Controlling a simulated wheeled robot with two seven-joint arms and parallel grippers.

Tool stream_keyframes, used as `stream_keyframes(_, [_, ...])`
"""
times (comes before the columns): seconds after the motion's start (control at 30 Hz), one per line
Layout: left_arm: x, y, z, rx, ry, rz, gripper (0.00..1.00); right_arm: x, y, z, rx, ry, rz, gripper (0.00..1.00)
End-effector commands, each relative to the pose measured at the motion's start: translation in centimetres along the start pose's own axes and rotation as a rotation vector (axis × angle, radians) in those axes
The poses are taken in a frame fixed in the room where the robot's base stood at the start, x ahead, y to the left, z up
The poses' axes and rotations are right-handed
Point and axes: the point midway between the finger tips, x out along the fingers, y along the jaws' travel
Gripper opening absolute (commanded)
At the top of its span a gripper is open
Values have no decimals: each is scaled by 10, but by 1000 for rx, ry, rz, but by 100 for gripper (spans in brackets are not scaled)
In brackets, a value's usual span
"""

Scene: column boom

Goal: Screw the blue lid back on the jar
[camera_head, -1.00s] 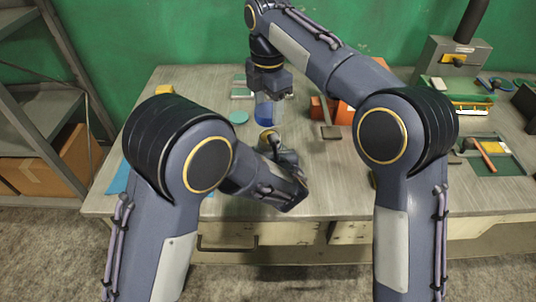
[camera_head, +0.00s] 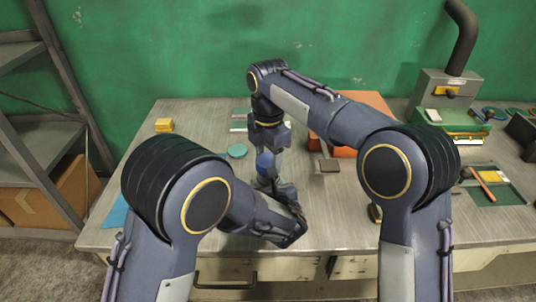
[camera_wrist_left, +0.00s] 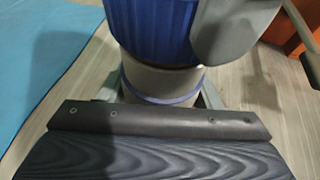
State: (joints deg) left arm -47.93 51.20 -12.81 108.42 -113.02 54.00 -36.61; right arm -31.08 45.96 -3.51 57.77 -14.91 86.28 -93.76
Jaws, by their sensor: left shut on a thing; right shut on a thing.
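The blue lid (camera_head: 265,163) shows below my right gripper (camera_head: 267,150) in the head view. In the left wrist view the lid (camera_wrist_left: 155,28) is ribbed and upright, with a grey finger of the right gripper (camera_wrist_left: 228,32) against its side. The right gripper is shut on the lid. The grey jar (camera_wrist_left: 160,82) with a blue band is directly under the lid; whether the threads engage is hidden. My left gripper (camera_head: 268,184) is shut on the jar, its fingers at both sides of it in the wrist view.
A teal disc (camera_head: 237,151) and a yellow block (camera_head: 164,125) lie on the bench at the left. A blue mat (camera_head: 117,213) is at the left edge. A dark flat piece (camera_head: 328,166) and an orange box (camera_head: 372,100) are to the right.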

Motion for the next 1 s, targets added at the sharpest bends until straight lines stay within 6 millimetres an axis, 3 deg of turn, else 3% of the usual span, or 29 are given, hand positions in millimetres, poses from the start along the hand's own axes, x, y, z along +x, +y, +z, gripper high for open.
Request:
stream_keyframes(0.57, [0,0,0,0,-1,0,17,18,-1,0,0,1,-3,34])
stream_keyframes(1.0, [0,0,0,0,-1,0,17,18,0,0,0,0,-1,34])
